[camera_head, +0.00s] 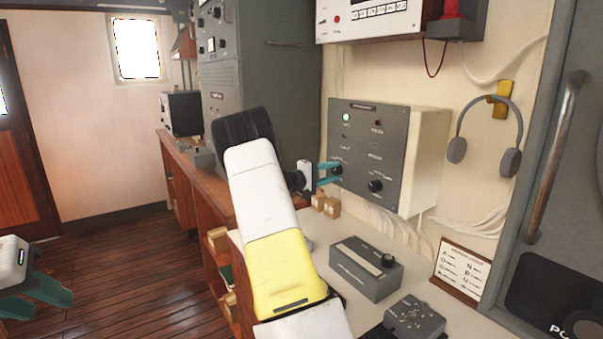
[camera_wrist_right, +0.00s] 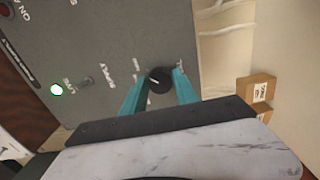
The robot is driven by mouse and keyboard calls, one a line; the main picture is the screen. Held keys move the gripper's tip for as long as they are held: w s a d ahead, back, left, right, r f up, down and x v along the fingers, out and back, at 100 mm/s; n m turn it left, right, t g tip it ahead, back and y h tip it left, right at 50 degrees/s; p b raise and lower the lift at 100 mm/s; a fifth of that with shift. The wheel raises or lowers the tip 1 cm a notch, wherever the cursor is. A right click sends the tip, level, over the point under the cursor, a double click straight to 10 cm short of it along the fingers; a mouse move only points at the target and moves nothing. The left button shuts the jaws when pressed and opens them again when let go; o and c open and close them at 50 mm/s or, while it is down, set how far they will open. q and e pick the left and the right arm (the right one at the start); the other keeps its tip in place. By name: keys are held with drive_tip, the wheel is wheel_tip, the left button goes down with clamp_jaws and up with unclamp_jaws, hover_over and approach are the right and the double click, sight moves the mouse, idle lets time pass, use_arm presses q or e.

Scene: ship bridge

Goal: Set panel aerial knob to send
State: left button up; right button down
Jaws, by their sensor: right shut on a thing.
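The grey panel (camera_head: 361,146) is mounted on the wall in the head view, with a lit green lamp, switches and black knobs. My right gripper (camera_head: 335,168) reaches the panel's lower left. In the right wrist view, its teal fingers (camera_wrist_right: 160,84) are shut on a black knob (camera_wrist_right: 159,79) with a white pointer line. The lettering around this knob is too blurred to read. A second black knob (camera_head: 375,186) is at the panel's lower right, clear of the gripper. My left gripper (camera_head: 38,293) is at the far left, its teal fingers apart and empty.
Small cardboard boxes (camera_head: 326,205) stand on the desk below the panel. A grey box with a black knob (camera_head: 366,268) and a smaller device (camera_head: 413,318) lie nearer. Headphones (camera_head: 488,130) hang on the wall at right.

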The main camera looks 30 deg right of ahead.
drive_tip(key=c, duration=1)
unclamp_jaws()
drive_tip(key=shift+o, duration=0.2)
drive_tip(key=a, duration=0.8)
drive_tip(key=shift+s, duration=0.35)
drive_tip(key=shift+d, duration=0.1)
